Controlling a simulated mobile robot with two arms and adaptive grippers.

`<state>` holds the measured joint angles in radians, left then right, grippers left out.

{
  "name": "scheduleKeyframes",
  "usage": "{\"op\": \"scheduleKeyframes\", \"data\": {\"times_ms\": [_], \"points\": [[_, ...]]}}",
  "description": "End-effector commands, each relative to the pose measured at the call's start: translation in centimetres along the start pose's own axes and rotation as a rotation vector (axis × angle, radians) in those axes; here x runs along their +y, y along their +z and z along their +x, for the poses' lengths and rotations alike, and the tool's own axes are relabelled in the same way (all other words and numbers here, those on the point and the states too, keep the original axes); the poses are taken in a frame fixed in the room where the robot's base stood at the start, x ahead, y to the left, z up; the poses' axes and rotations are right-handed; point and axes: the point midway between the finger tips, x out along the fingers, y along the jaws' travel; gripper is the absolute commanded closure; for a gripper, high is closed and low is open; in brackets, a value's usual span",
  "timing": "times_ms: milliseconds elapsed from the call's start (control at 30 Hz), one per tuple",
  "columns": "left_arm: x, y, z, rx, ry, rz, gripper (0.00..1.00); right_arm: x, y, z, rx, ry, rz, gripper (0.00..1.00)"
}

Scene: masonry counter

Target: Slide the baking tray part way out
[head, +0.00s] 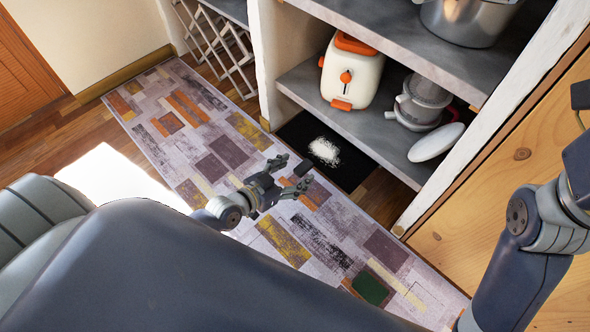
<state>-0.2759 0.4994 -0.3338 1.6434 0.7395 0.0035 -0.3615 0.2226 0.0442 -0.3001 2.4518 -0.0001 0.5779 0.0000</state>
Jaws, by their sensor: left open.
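A flat black baking tray (352,172) lies low beneath the bottom shelf of the masonry counter, with a white powdery patch (324,151) on it. Its front edge faces the rug. My left gripper (291,174) is open just in front of the tray's near left edge, its fingers pointing toward it. A small dark block shows by the fingertips; I cannot tell whether it belongs to the tray or the gripper, or whether the fingers touch the tray. The back of the tray is hidden under the shelf. My right arm shows at the right, but its gripper is out of view.
The bottom shelf (377,133) above the tray holds a white and orange toaster (351,75), a grey pot-like appliance (421,103) and a tilted white plate (436,142). A steel pot (467,20) stands higher up. The patterned rug (215,118) in front is mostly clear.

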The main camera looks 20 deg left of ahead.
Motion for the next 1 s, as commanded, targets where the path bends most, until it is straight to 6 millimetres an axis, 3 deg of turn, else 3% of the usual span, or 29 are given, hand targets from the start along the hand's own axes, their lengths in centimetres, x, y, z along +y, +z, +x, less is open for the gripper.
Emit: {"op": "scheduleKeyframes", "data": {"times_ms": [1000], "points": [[0.0,0.0,-2.6,0.000,0.000,0.000,0.30,0.2,0.7,-0.9,-0.053,0.014,0.006,0.60]]}}
